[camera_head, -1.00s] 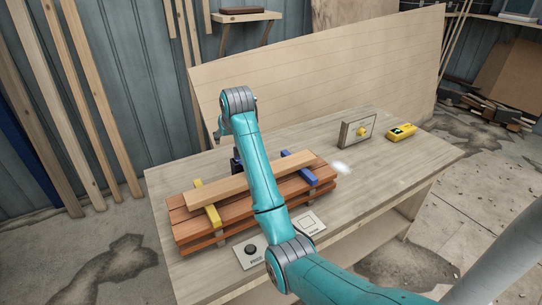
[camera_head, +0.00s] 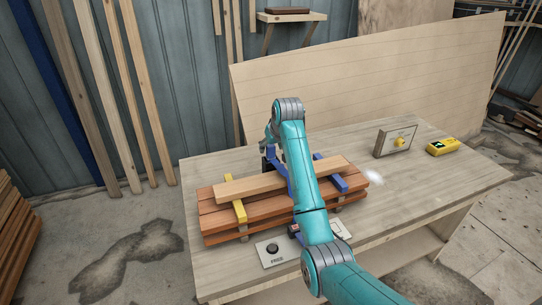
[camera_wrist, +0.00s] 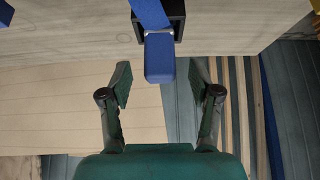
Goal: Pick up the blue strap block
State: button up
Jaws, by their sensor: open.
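The blue strap block (camera_wrist: 160,58) is a rounded blue piece in the wrist view, joined to a blue strap (camera_wrist: 150,12) beside a black holder (camera_wrist: 176,18). My gripper (camera_wrist: 160,80) is open, with one finger on each side of the block's near end and clear gaps on both sides. In the head view, a blue strap piece (camera_head: 278,163) shows beside my arm, near a dark holder. My arm hides part of it and most of the gripper there.
A pale board (camera_head: 235,190) lies across stacked brown planks (camera_head: 215,220), with a yellow strap (camera_head: 239,211) and another blue strap (camera_head: 336,180). A panel with a yellow knob (camera_head: 396,141) and a yellow device (camera_head: 443,146) stand right. The right bench top is mostly clear.

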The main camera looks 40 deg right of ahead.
jog(key=shift+x, duration=0.95)
jog(key=shift+r, duration=0.1)
grip_shut()
